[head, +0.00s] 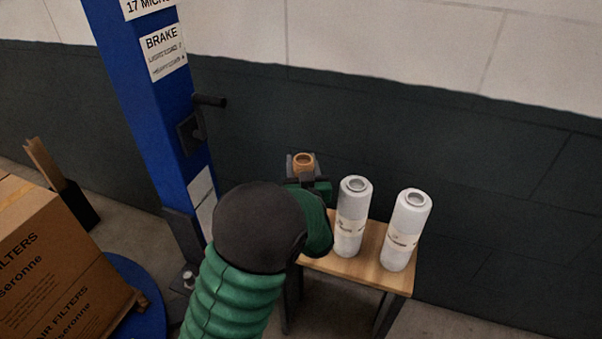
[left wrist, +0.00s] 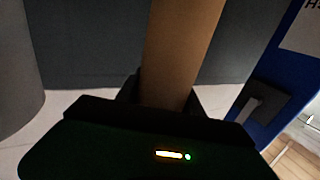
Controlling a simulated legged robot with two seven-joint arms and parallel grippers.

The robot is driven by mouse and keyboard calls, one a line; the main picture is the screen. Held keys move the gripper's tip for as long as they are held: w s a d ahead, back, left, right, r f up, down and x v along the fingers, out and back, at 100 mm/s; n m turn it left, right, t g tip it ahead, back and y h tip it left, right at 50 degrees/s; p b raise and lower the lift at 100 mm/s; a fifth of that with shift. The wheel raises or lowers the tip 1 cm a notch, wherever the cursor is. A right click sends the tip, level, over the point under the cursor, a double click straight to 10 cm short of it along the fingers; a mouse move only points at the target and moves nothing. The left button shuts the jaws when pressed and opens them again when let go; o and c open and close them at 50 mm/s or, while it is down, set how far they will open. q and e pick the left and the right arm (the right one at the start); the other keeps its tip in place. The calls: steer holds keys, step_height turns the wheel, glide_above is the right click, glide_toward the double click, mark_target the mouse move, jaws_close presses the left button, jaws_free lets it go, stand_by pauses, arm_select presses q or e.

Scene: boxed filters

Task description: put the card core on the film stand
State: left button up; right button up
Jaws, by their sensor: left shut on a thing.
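The card core (head: 304,158) is a brown tube with an open top. My left gripper (head: 305,178), at the end of the green-sleeved arm, is shut on it. In the left wrist view the core (left wrist: 180,55) rises between the fingers, slightly tilted in the picture. In the head view my arm and gripper hide its lower part, so I cannot tell whether it touches the table. The small wooden table (head: 372,262), which looks like the film stand, bears two upright white film rolls (head: 352,215) (head: 406,230) just right of my gripper. My right gripper is not in view.
A blue column (head: 150,90) with a dark handle (head: 210,101) stands left of my gripper. Cardboard boxes (head: 60,260) sit over a round blue base (head: 135,275) at lower left. A dark wall (head: 480,200) is behind the table.

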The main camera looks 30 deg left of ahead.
arm_select(q)
steer(key=f, duration=0.1)
steer(key=a+f, duration=0.1)
steer(key=f+b, duration=0.1)
steer(key=f, duration=0.1)
steer(key=shift+w+a, duration=0.1)
steer(key=shift+a, duration=0.15)
steer(key=o, duration=1.2)
steer(key=shift+o, duration=0.9)
steer(key=shift+d+r, duration=0.2)
steer(key=shift+d, duration=0.25)
steer(key=p+v, duration=0.1)
steer(key=v, duration=1.1)
steer(key=shift+a, duration=0.15)
